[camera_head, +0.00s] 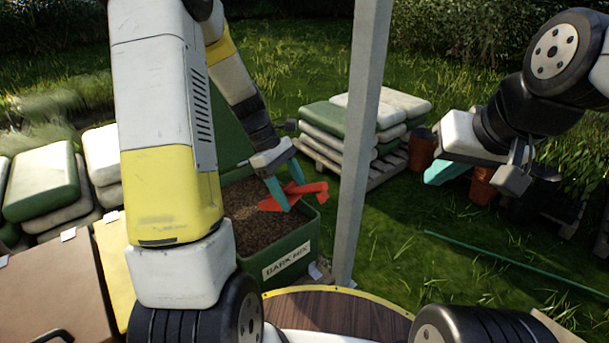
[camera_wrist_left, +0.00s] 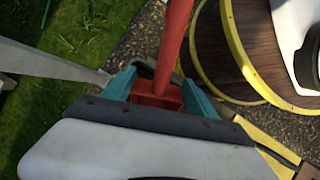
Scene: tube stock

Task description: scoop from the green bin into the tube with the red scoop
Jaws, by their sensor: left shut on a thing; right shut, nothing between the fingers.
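The green bin (camera_head: 303,238), labelled BARK MIX, stands left of the grey post and holds brown bark mix (camera_head: 240,212). My left gripper (camera_head: 288,194) is above the bin's right part, its teal fingers shut on the red scoop (camera_head: 312,188). In the left wrist view the red scoop (camera_wrist_left: 175,45) has a block between the fingers and a long part running up out of frame. I cannot tell whether the scoop touches the mix or carries any. My right gripper (camera_head: 442,172) is shut and empty at the right, over the grass. I cannot make out the tube.
A grey post (camera_head: 363,140) rises just right of the bin. A round wooden table (camera_head: 335,308) with a yellow rim is in front. Stacked sacks (camera_head: 350,122) on a pallet and terracotta pots (camera_head: 422,150) stand behind. More sacks (camera_head: 42,188) lie at left.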

